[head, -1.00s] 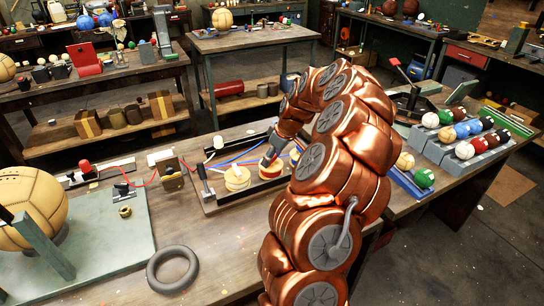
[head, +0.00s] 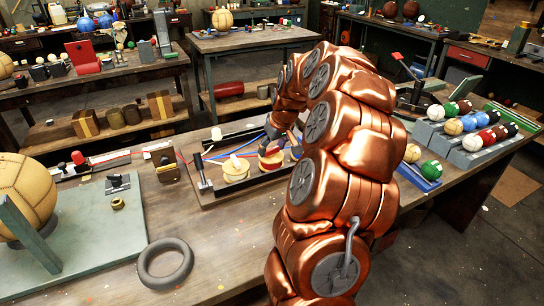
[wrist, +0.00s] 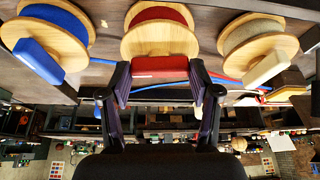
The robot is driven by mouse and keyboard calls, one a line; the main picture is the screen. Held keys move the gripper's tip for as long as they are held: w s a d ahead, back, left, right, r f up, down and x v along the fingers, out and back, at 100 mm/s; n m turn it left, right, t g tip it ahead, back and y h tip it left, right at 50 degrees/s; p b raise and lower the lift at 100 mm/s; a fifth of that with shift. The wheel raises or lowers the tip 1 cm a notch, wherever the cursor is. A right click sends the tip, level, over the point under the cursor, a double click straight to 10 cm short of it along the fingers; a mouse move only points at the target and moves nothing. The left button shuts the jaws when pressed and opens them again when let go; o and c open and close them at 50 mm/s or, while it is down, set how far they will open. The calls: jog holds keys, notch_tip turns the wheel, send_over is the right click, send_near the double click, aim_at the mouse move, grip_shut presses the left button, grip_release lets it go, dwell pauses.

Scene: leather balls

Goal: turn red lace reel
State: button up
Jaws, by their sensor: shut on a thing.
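The red lace reel (head: 272,160) has pale wooden flanges and stands in the middle of a row of three on a wooden board. It shows top centre in the wrist view (wrist: 158,38), with a red block-shaped handle (wrist: 160,66) on its face. My gripper (wrist: 161,84) has its two dark fingers at either side of this handle, shut on it. In the head view my copper arm hides much of the gripper and the blue reel. The blue reel (wrist: 50,30) with a blue handle and the cream reel (wrist: 256,40) with a cream handle flank the red one.
A wooden post block (head: 164,161) and a small clamp stand (head: 204,174) are left of the reels. A dark ring (head: 165,263) lies at the front. A large leather ball (head: 26,196) sits on a green plate at left. Racked small balls (head: 470,133) stand at right.

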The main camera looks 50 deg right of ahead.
jog(key=m+h+b, duration=0.1)
jog(key=m+b, duration=0.1)
jog(key=m, duration=0.1)
jog(key=m+g+h+b, duration=0.1)
jog(key=m+b, duration=0.1)
jog(key=b, duration=0.1)
jog(key=shift+a+f+m, duration=0.1)
jog(key=shift+f+m, duration=0.05)
jog(key=shift+m, duration=0.25)
jog(key=shift+w+m+b, duration=0.1)
jog(key=shift+m+b, duration=0.45)
jog(key=shift+m, duration=0.25)
jog(key=shift+r+h, duration=0.2)
jog(key=shift+h, duration=0.1)
jog(key=o, duration=1.1)
jog(key=shift+o, duration=0.2)
jog(key=v, duration=1.2)
jog(key=shift+w, duration=0.3)
